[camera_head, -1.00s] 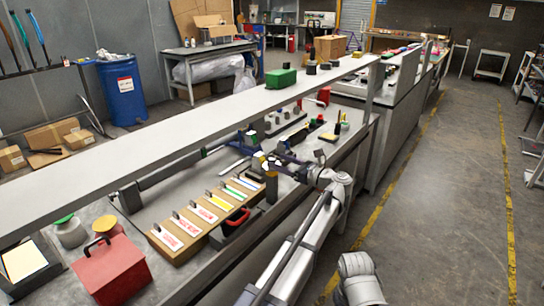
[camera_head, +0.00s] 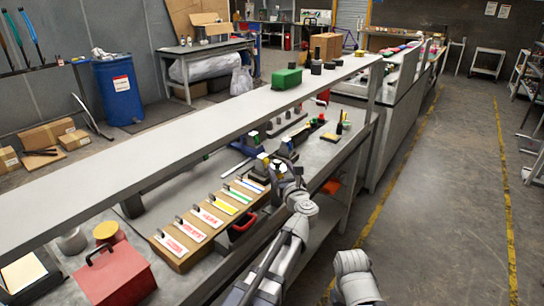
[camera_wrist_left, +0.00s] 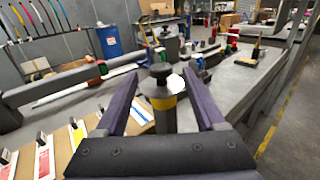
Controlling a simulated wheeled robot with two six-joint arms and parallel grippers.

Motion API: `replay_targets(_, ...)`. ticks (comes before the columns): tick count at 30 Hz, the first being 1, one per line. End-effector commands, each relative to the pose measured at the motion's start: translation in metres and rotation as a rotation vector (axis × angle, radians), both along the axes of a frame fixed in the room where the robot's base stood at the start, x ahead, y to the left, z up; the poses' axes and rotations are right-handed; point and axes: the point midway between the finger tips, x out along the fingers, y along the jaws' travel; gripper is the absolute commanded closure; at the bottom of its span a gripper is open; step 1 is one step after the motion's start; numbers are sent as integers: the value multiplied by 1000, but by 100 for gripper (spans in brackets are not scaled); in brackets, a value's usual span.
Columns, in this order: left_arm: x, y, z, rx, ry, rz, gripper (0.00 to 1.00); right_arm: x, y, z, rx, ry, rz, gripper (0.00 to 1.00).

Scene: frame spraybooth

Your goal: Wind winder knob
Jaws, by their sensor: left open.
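A dark upright knob-like cylinder with a yellow band (camera_wrist_left: 161,88) stands between the fingers of my left gripper (camera_wrist_left: 160,74) in the left wrist view. I take it for the winder knob. The dark purple fingers are spread on either side of it, with visible gaps, so the gripper is open. In the head view my left arm reaches over the workbench's front edge, and the left gripper (camera_head: 270,155) is beside the end of the labelled wooden block. The gripper and wrist hide much of the knob there. My right gripper is out of the picture.
The wooden block with coloured label strips (camera_head: 190,238) lies left of the gripper. A red box (camera_head: 118,275) stands at the near left. A long shelf (camera_head: 190,130) runs above the bench. A red-handled dark item (camera_head: 243,228) sits by the front edge.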

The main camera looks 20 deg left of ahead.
Motion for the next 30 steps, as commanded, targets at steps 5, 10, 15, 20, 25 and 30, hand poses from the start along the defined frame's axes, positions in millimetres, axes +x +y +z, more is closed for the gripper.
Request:
replay_targets(5, 2, 1, 0, 0, 0, -1, 28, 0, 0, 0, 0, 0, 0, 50)
replay_targets(10, 14, 7, 0, 0, 0, 0, 28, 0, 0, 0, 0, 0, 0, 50)
replay_targets(15, 35, 20, 0, 0, 0, 2, 28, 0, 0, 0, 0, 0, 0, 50)
replay_targets(20, 56, 33, 0, 0, 0, 2, 28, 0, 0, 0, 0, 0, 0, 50)
replay_targets(25, 67, 40, 0, 0, 0, 0, 28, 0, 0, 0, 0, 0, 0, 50)
replay_targets(30, 67, 41, 0, 0, 0, 0, 28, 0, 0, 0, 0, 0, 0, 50)
